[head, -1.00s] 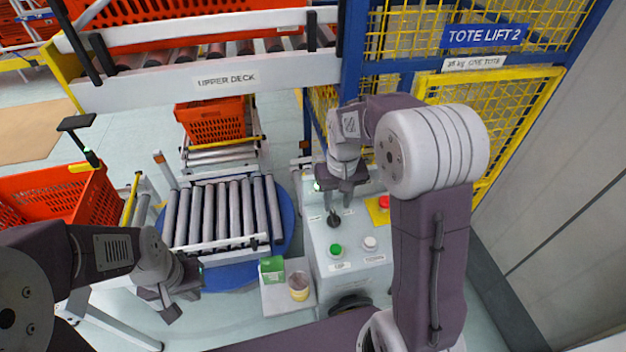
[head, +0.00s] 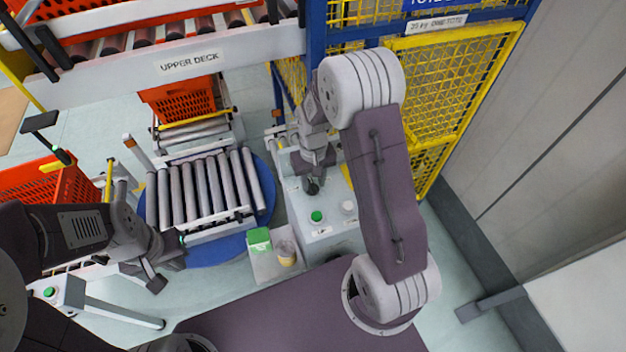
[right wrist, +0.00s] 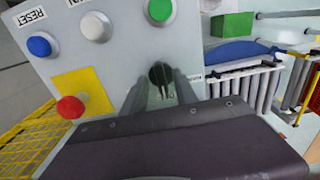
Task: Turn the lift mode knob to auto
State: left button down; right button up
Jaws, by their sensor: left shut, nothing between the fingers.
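The black lift mode knob (head: 312,186) sits on the light grey control panel (head: 297,200). It also shows in the right wrist view (right wrist: 160,74), next to the green button. My right gripper (head: 318,165) is right above the knob. In the right wrist view its two fingers (right wrist: 160,93) are apart, one on each side of the knob; I cannot tell whether they touch it. The knob's position marks are hidden or too small to read. My left gripper (head: 160,266) is shut and empty, at the lower left, in front of the roller conveyor.
The panel carries a green button (right wrist: 160,9), a white button (right wrist: 95,26), a blue button (right wrist: 39,45) labelled RESET and a red button (right wrist: 70,107) on yellow. A yellow mesh fence (head: 450,80) stands behind.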

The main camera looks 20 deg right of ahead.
jog(key=shift+s+f, duration=0.15)
jog(key=shift+f, duration=0.05)
jog(key=shift+w+a+f, duration=0.1)
jog(key=shift+w+f, duration=0.05)
jog(key=shift+w, duration=0.15)
jog(key=shift+c, duration=0.6)
grip_shut()
jog(key=m, duration=0.4)
jog(key=shift+m, duration=0.4)
jog(key=shift+m+p, duration=0.35)
jog(key=shift+m, duration=1.65)
